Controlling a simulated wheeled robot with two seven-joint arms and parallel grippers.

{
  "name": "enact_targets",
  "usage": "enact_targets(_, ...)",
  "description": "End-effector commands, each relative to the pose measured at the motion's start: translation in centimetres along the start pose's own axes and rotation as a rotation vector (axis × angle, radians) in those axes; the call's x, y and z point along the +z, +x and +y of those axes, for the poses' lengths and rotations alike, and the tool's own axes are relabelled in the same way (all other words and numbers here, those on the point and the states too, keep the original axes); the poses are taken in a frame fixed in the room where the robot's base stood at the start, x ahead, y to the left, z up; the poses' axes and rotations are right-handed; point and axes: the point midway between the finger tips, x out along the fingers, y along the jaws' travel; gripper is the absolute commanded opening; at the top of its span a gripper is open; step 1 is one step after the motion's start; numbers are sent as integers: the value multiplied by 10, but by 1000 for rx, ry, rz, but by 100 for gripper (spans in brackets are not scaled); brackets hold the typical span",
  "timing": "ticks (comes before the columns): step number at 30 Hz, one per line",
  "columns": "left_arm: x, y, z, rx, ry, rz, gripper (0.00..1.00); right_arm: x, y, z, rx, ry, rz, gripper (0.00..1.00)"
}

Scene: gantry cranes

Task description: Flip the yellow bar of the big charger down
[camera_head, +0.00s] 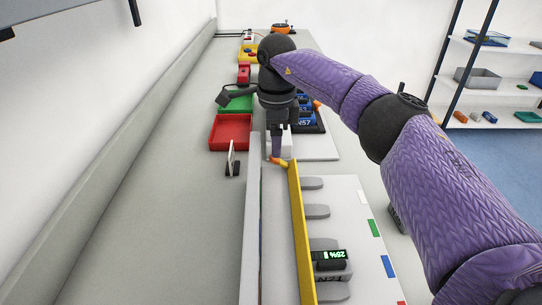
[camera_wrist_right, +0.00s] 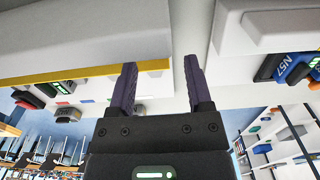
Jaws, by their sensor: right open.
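The big charger (camera_head: 350,215) is a long white unit with a row of grey slots. Its yellow bar (camera_head: 301,230) stands raised along the slots' left side in the head view. The bar also shows in the right wrist view as a yellow edge (camera_wrist_right: 75,75), running behind the left finger. My right gripper (camera_head: 277,150) is at the bar's far end, fingers pointing down; whether it touches the bar is unclear. In the right wrist view its fingers (camera_wrist_right: 160,88) are apart with nothing held between them. My left gripper is not in view.
A device with a green "25%" display (camera_head: 328,256) sits in a near slot. Beyond the gripper are a red tray (camera_head: 230,132), a green tray (camera_head: 238,103) and blue-labelled devices (camera_head: 306,123). The bench's left side is mostly clear. Shelves (camera_head: 500,95) stand at right.

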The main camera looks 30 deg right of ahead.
Motion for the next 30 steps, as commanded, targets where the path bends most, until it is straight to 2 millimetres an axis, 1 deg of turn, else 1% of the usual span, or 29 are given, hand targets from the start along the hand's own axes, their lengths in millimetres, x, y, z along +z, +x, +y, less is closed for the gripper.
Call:
enact_targets(1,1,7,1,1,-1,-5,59,0,15,0,3,0,3,65)
enact_targets(3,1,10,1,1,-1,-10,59,0,27,0,3,1,2,65)
enact_targets(6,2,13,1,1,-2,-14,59,0,36,0,1,2,1,65)
enact_targets(14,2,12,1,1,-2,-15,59,0,37,0,0,1,0,65)
enact_targets(15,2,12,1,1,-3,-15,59,0,37,0,0,1,0,63)
enact_targets(17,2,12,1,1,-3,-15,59,0,37,0,0,1,0,50)
enact_targets(18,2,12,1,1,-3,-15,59,0,37,0,0,1,0,41)
enact_targets(20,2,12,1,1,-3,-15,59,0,37,0,0,1,0,29)
enact_targets(21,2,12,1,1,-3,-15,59,0,37,0,0,1,0,20)
enact_targets(24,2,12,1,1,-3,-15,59,0,37,0,0,1,0,0)
enact_targets(30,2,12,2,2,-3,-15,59,0,37,0,0,1,-1,0)
